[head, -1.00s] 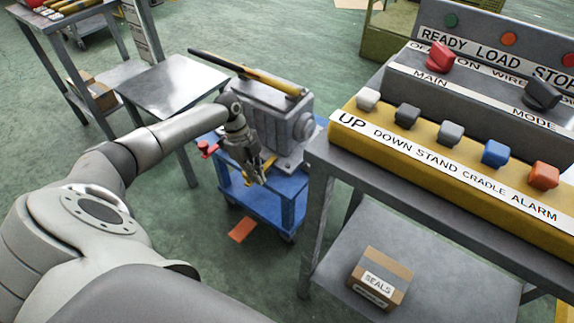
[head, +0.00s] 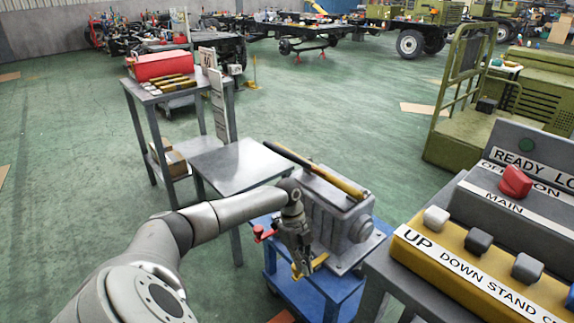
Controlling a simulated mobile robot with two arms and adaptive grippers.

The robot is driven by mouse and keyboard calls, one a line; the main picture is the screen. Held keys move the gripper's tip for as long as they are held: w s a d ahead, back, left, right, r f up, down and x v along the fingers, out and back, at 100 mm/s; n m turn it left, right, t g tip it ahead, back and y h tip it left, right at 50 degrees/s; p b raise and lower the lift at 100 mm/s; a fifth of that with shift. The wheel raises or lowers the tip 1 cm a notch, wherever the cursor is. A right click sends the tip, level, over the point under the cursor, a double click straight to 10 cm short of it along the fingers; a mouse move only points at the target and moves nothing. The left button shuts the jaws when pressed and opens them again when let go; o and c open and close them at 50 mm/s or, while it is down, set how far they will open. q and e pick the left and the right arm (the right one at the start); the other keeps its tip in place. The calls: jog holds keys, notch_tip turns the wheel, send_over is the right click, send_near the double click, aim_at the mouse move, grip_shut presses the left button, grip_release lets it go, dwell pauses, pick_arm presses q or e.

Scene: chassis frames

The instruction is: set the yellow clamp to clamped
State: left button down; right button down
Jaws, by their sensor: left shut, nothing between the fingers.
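A grey ribbed gearbox-like housing (head: 338,207) sits on a blue cart (head: 318,290). The yellow clamp (head: 318,262) is low at the housing's near side, and only small yellow parts show. My left gripper (head: 303,271) points down right at the yellow clamp and hides part of it. Its fingers are shut with nothing between them; whether they touch the clamp I cannot tell. The clamp's setting is not clear from here. A red clamp (head: 264,233) is at the cart's left corner. My right gripper is out of view.
A yellow and black bar (head: 322,173) lies across the housing's top. A bare grey table (head: 240,160) stands behind left. A control console (head: 480,262) with coloured knobs is close on the right. Open green floor lies beyond.

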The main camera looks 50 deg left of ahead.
pick_arm(q)
jog(key=a+r, duration=0.2)
jog(key=r, duration=0.1)
jog(key=shift+w, duration=0.1)
jog(key=a, duration=1.1)
jog(key=shift+w+f, duration=0.15)
jog(key=shift+w, duration=0.25)
